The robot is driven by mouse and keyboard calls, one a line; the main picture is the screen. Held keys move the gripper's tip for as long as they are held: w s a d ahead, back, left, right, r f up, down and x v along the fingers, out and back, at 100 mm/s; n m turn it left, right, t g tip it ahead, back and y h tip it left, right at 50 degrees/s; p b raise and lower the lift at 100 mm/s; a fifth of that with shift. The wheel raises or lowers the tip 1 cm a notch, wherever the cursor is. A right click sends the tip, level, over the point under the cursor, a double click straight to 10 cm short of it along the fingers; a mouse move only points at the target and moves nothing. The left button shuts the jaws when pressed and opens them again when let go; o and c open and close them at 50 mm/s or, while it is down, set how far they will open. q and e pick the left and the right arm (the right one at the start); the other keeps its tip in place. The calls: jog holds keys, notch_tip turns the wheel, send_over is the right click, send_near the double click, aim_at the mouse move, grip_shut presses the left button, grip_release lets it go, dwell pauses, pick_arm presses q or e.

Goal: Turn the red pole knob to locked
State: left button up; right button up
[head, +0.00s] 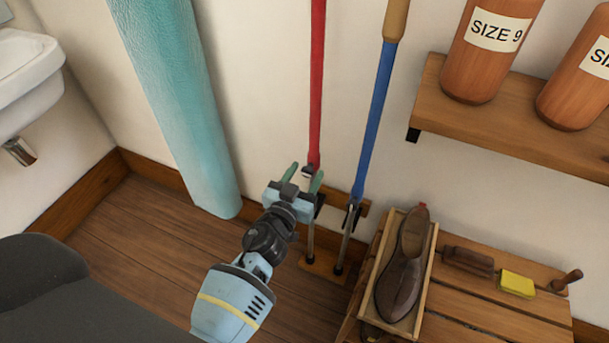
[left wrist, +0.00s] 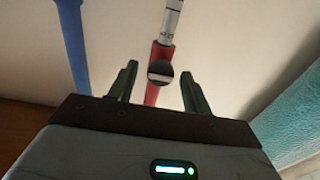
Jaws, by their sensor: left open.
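The red pole (head: 317,90) stands upright against the pale wall. Its small dark round knob (head: 307,171) sits at the lower end of the red section. In the left wrist view the knob (left wrist: 160,71) has a pale bar across its face and lies in line with the gap between my fingers. My left gripper (head: 303,176) is open, with its two green fingers around or just short of the knob. I cannot tell whether they touch it. The wrist view shows both fingertips (left wrist: 159,68) apart. My right gripper is not in view.
A blue pole (head: 374,120) with a tan grip stands close to the right. A teal roll (head: 180,100) leans at the left. A wooden bench (head: 470,318) holds a shoe (head: 403,265) in a tray, brushes and a yellow block.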

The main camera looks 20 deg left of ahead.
pick_arm(q)
jog(key=shift+c, duration=0.2)
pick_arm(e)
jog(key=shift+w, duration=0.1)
pick_arm(q)
jog(key=c, duration=0.9)
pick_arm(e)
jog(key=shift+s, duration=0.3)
pick_arm(q)
jog(key=shift+m, duration=0.3)
jog(key=m, duration=0.4)
jog(key=shift+m, duration=0.3)
jog(key=m+b, duration=0.1)
jog(key=m, duration=0.3)
jog(key=shift+d+m, duration=0.1)
jog(key=shift+m, duration=0.2)
jog(key=m, duration=0.5)
jog(key=shift+f+b, duration=0.1)
jog(key=shift+b, duration=0.2)
jog(key=shift+m, duration=1.5)
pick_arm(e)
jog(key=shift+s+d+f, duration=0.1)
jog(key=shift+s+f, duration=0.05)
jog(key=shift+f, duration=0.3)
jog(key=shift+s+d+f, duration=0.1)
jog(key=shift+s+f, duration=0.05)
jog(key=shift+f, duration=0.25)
